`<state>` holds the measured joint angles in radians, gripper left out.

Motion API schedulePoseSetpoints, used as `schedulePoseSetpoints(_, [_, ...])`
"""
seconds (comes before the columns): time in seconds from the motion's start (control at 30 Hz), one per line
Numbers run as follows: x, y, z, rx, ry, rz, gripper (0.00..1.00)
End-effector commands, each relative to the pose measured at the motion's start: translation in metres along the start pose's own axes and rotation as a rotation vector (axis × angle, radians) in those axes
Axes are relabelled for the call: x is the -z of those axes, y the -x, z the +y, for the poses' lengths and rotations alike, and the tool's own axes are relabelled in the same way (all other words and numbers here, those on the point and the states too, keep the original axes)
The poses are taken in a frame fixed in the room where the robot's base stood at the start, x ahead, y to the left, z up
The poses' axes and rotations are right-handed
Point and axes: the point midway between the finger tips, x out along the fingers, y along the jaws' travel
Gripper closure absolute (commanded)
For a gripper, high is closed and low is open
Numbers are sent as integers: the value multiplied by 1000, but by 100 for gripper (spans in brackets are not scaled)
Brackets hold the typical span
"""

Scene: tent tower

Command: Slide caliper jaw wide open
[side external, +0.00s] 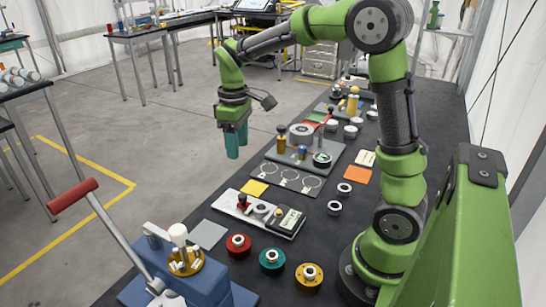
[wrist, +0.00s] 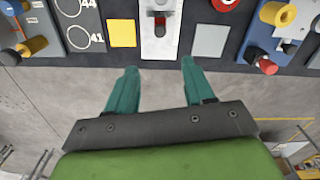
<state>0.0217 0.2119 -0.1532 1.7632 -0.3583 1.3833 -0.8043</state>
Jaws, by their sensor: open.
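The caliper appears to be the pale slotted plate (side external: 228,206) with a red-and-black knob (side external: 243,199), a ring (side external: 262,210) and a dark block (side external: 290,220), near the table's left edge. In the wrist view, the near part of the plate (wrist: 162,50) shows at top centre with its slot and a bit of red; the rest is cut off. My gripper (side external: 236,152) is open and empty, with teal fingers pointing down, apart from the plate. In the wrist view, my gripper (wrist: 159,66) has its fingertips spread either side of the plate's end.
A yellow square (side external: 254,188) and a grey square (side external: 208,234) flank the plate. Red (side external: 238,245), teal (side external: 272,260) and orange (side external: 309,276) rings sit nearby. A blue fixture with a red-handled lever (side external: 74,194) stands in front. Open floor lies left of the table.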

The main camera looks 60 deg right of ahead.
Motion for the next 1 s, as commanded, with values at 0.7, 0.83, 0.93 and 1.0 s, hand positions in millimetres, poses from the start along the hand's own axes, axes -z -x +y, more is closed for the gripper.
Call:
schedulePoseSetpoints(0.7, [0, -140, 0, 1, -3, -1, 47])
schedulePoseSetpoints(0.83, [0, -148, 0, 0, -3, 1, 47])
schedulePoseSetpoints(0.93, [0, -150, 0, 0, -3, 2, 47])
schedulePoseSetpoints(1.0, [0, -150, 0, 0, -3, 3, 47])
